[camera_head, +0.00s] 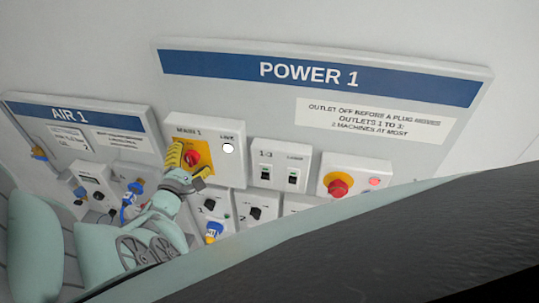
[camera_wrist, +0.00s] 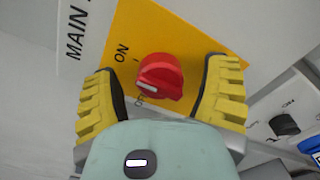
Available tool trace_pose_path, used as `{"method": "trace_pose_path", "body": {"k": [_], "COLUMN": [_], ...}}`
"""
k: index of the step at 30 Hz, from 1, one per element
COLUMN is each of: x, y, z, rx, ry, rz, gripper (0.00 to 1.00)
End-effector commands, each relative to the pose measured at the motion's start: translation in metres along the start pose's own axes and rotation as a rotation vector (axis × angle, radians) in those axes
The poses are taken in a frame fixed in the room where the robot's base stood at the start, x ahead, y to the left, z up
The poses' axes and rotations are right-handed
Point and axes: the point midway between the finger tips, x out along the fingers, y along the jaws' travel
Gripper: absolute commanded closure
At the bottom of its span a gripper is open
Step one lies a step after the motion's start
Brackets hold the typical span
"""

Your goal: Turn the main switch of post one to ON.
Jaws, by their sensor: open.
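The main switch is a red knob (camera_wrist: 161,77) on a yellow plate (camera_wrist: 185,30). It also shows in the head view as a red knob (camera_head: 192,157) on the MAIN 1 box (camera_head: 210,125), under the POWER 1 board (camera_head: 235,97). In the wrist view the knob's white mark is at its lower left, near the partly hidden OFF label; ON is printed above it. My gripper (camera_wrist: 164,72) is open, with one yellow finger on each side of the knob and gaps visible. In the head view my gripper (camera_head: 186,162) partly covers the knob and plate.
A white round lamp (camera_head: 228,148) sits right of the switch. A box with two black rockers (camera_head: 280,165) and a red mushroom button (camera_head: 338,185) are further right. Outlet boxes with black knobs (camera_head: 256,213) lie below. The AIR 1 board (camera_head: 85,118) is at left.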

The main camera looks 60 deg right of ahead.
Motion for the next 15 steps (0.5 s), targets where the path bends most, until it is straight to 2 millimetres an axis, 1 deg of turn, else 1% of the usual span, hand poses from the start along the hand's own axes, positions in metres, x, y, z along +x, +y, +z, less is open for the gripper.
{"method": "trace_pose_path", "body": {"k": [5,9,15], "x": [-0.004,-0.012,-0.026], "y": [-0.001,-0.001,-0.001], "z": [0.000,-0.001,0.001], "rx": [-0.001,0.000,-0.001], "ry": [-0.001,0.004,-0.002], "rz": [0.000,0.000,-0.002], "gripper": [0.25,0.25,0.25]}}
